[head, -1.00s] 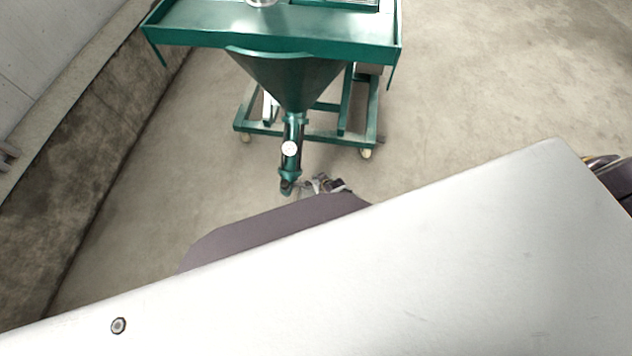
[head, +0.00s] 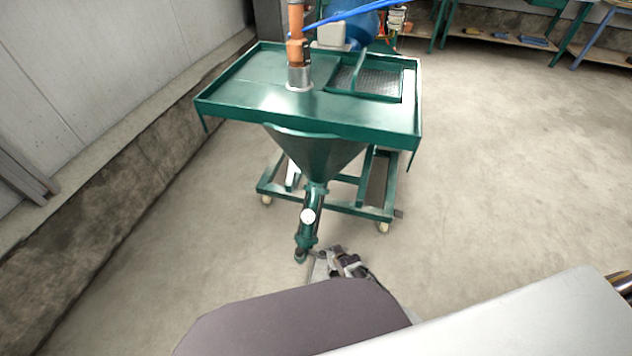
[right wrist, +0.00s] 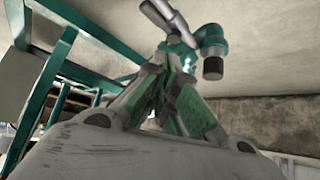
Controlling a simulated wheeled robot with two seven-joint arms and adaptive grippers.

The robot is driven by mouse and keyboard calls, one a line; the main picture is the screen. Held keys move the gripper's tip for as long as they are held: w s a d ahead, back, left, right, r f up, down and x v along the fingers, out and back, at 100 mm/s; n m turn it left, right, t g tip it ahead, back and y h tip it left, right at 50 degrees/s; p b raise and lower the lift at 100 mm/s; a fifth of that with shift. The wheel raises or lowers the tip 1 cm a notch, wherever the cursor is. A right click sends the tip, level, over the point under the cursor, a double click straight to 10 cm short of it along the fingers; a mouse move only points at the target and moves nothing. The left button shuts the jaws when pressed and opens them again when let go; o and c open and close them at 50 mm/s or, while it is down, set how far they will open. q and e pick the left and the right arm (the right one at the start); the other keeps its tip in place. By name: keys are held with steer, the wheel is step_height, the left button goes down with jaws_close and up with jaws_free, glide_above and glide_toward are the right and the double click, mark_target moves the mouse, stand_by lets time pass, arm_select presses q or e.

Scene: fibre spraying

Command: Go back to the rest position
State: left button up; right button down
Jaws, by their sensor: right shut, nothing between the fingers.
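My right gripper (head: 322,266) is near the lower end of the green machine's outlet pipe (head: 309,230) in the head view. In the right wrist view its fingers (right wrist: 178,100) are together with nothing held between them. The pipe end with its dark opening (right wrist: 212,62) and a grey lever (right wrist: 165,20) show just beyond the fingertips. I cannot tell whether the fingers touch the pipe. My left gripper is not in view.
The green wheeled machine (head: 240,95) with its hopper (head: 315,155) stands ahead. A concrete ledge and wall (head: 110,190) run along the left. Green-legged benches (head: 500,35) stand at the back right. The floor on the right (head: 500,170) is clear.

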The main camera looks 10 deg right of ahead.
steer(key=s+d+f+g, duration=0.25)
steer(key=s+f, duration=0.25)
steer(key=s, duration=0.4)
steer(key=s+d+f+g, duration=0.1)
steer(key=s+d+f, duration=0.2)
steer(key=s+f, duration=0.45)
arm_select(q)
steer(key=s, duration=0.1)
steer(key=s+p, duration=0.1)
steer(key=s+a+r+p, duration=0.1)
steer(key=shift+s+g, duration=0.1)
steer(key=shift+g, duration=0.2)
arm_select(e)
steer(key=s+d+f+g, duration=0.1)
steer(key=s+d, duration=0.3)
steer(key=s, duration=0.9)
steer(key=s+d+f+n+g+h, duration=0.1)
steer(key=s+d, duration=0.3)
steer(key=s, duration=0.9)
steer(key=shift+g+h, duration=0.3)
steer(key=shift+g, duration=0.15)
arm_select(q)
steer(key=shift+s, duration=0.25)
